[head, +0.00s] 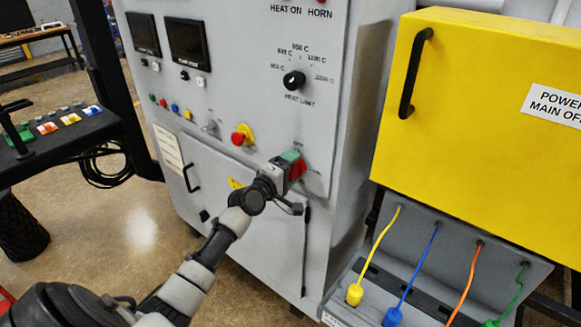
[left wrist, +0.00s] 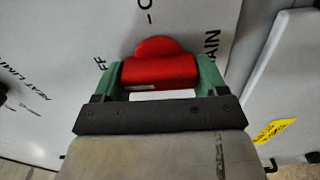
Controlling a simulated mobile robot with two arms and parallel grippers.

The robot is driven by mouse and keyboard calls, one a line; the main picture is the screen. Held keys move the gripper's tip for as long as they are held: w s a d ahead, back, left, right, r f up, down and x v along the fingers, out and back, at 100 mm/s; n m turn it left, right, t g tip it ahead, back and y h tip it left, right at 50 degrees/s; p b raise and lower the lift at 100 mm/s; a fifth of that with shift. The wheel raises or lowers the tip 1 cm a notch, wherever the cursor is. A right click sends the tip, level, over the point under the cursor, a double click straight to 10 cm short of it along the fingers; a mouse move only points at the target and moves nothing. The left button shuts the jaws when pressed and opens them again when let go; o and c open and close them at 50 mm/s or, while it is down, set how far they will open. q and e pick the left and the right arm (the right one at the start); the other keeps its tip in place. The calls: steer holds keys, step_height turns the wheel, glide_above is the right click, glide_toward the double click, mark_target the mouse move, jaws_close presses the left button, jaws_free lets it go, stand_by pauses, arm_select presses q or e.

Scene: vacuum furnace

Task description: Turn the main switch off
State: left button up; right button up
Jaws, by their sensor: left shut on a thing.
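The main switch is a red rotary knob (head: 297,170) low on the right of the grey furnace panel. In the left wrist view the red knob (left wrist: 160,70) lies between the two green fingers of my left gripper (left wrist: 161,82), which are shut on its sides. In the head view my left gripper (head: 290,158) covers part of the knob. Lettering ending in "FF" and the word "MAIN" show on the panel around it in the wrist view, partly hidden. I cannot read the knob's exact setting. My right gripper is not in view.
On the grey panel are a red and yellow knob (head: 242,135) and a black heat limit dial (head: 293,80). A yellow cabinet (head: 470,120) stands to the right, above several coloured cables. A button console (head: 60,130) is at the left. Floor is clear between.

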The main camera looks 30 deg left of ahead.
arm_select(q)
steer(key=shift+n, duration=0.6)
steer(key=o, duration=0.9)
steer(key=s, duration=0.3)
steer(key=s+b, duration=0.1)
steer(key=s, duration=0.3)
steer(key=s+a, duration=0.1)
steer(key=s, duration=0.2)
steer(key=shift+s+f+b, duration=0.1)
steer(key=shift+s+b, duration=0.3)
